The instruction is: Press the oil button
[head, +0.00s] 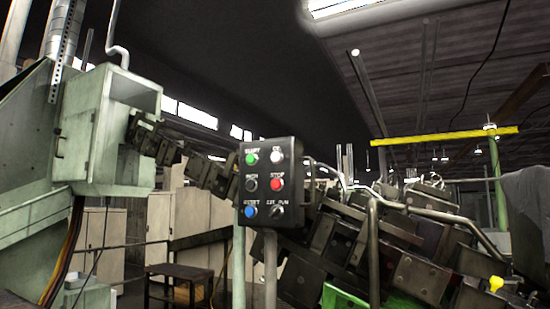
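A dark control box (265,184) stands on a grey post in the middle of the head view. Its face has two columns of controls. On the left are a green button (252,159), a black button (251,185) and a blue button (251,211). On the right are a white button (279,158), a red button (276,184) labelled STOP and a black selector knob (277,211). The label above the white button is too small to read surely. I cannot tell which button is the oil button. Neither of my grippers is in view.
A chain of dark blocks (187,162) runs behind the box from a pale green cabinet (122,125) at left. Dark machinery with bent metal rails (373,245) fills the right. A low dark table (178,272) and pale lockers stand behind. A yellow beam (440,137) hangs overhead.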

